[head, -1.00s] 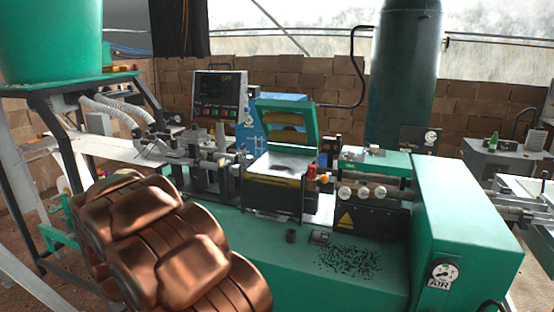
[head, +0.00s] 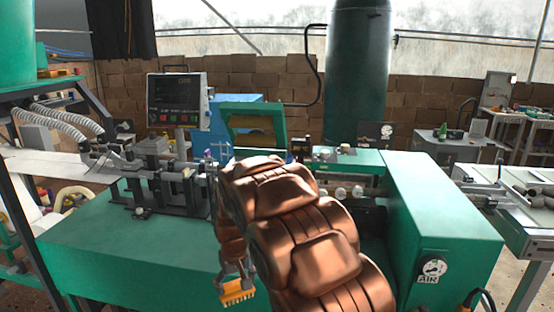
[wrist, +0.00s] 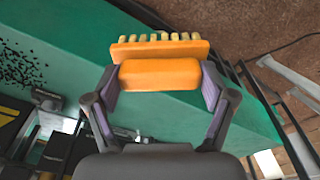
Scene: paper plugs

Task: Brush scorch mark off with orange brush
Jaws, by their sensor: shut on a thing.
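My gripper (head: 236,277) is shut on the orange brush (head: 238,292), low in front of the green machine bench. In the wrist view the brush (wrist: 158,74) sits between both fingers of my gripper (wrist: 158,88), its pale bristles pointing away from the palm. The plate that bears the scorch mark is hidden behind my arm in the head view. Only the raised green lid (head: 253,128) above it shows. The scorch mark itself is not visible now.
Dark crumbs (wrist: 20,68) lie on the green bench top at the left of the wrist view. A control screen (head: 178,100) and a clamp mechanism (head: 160,165) stand on the bench.

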